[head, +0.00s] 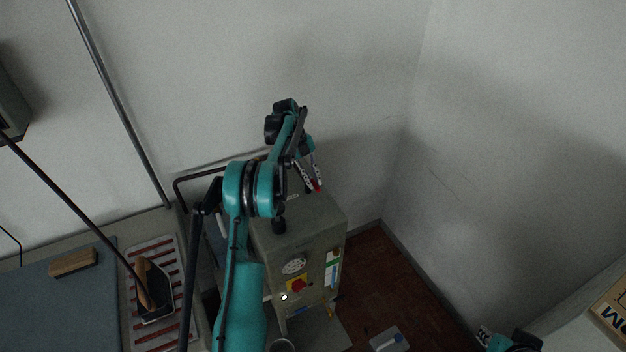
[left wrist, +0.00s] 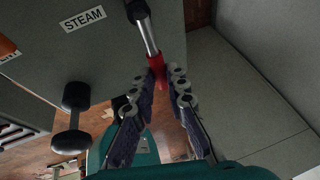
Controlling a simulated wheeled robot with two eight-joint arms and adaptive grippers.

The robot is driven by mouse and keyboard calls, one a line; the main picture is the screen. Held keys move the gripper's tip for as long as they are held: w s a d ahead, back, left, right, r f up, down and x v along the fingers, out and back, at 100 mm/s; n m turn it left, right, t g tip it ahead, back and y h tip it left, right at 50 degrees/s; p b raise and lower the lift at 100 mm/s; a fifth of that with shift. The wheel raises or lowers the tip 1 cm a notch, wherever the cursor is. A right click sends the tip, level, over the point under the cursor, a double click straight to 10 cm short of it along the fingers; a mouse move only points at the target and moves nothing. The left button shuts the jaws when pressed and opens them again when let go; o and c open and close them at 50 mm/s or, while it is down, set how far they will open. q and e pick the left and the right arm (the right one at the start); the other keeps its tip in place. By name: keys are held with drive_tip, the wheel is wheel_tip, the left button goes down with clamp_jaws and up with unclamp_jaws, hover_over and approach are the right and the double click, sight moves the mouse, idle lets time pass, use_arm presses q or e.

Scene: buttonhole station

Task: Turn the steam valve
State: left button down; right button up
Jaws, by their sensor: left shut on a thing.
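The steam valve is a metal lever (left wrist: 150,38) with a red grip (left wrist: 156,66), running from a black fitting (left wrist: 137,10) beside a label reading STEAM (left wrist: 83,19). My left gripper (left wrist: 166,80) is shut on the red grip, with its fingers on either side of it. In the head view my left gripper (head: 311,183) is at the back of the grey-green boiler cabinet's top (head: 310,215), and a bit of red shows at its fingertips. The valve's fitting is mostly hidden there. My right gripper (head: 483,336) is at the bottom right, partly cut off, away from the cabinet.
The cabinet front has a gauge (head: 294,266) and a red knob on a yellow plate (head: 298,285). An iron (head: 153,290) rests on a striped rack (head: 142,252) at left. A black dumbbell-shaped part (left wrist: 72,117) is near the valve. The wall is close behind the cabinet.

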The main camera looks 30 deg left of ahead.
use_arm(q)
drive_tip(key=c, duration=1.5)
unclamp_jaws()
drive_tip(key=shift+a, duration=0.1)
drive_tip(key=v, duration=1.2)
